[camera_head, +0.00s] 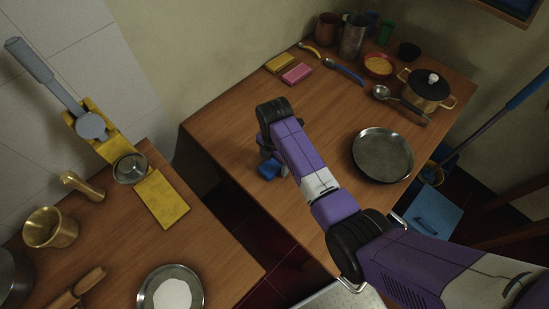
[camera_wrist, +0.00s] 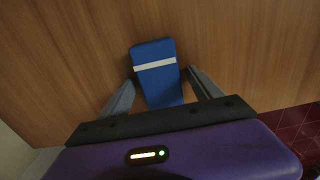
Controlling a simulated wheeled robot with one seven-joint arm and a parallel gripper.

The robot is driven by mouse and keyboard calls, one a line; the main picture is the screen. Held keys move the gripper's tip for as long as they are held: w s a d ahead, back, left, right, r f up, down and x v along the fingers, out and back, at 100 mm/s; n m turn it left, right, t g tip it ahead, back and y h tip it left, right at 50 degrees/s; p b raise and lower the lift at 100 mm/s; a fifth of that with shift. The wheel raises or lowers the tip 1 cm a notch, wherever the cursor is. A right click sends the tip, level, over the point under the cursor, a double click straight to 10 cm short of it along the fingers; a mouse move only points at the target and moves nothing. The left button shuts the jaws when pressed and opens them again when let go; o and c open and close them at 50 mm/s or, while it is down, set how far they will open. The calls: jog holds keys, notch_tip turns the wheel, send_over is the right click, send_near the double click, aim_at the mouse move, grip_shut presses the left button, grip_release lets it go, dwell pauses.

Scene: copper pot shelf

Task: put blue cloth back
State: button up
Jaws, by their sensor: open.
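The blue cloth (camera_wrist: 158,88) is a folded rectangular block with a white band across it. It lies on the wooden table, between the two spread fingers of my gripper (camera_wrist: 160,76) in the wrist view. Gaps show between the fingers and its far part; whether the fingers touch its near part is not clear. In the head view, the blue cloth (camera_head: 269,170) shows partly, beside and under my gripper (camera_head: 272,162), near the table's left front edge. The rest of it is hidden by the gripper and wrist.
On the same table (camera_head: 320,113), a yellow block (camera_head: 279,63) and a pink block (camera_head: 296,74) lie at the back left. A second counter (camera_head: 120,225) is at left.

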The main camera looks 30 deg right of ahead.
notch_tip(320, 180, up, 12)
jog(key=shift+r, duration=0.15)
dwell(0.3)
dwell(0.5)
jog(key=w+r+m+t, duration=0.4)
jog(key=w+m+t, duration=0.2)
jog(key=w, duration=0.3)
notch_tip(320, 180, up, 2)
jog(key=m+t+b, duration=0.2)
jog(key=m+t, duration=0.6)
jog(key=m, duration=0.2)
send_over(275, 162)
jog(key=s, duration=0.1)
jog(key=s+r+m+b, duration=0.1)
jog(key=s+r+m, duration=0.1)
jog(key=s, duration=1.4)
jog(key=s+r+m+b, duration=0.1)
jog(key=s+r+m, duration=0.2)
jog(key=s, duration=1.4)
jog(key=shift+s+r+m+t, duration=0.15)
jog(key=shift+s+m+t, duration=0.15)
jog(key=shift+t, duration=0.1)
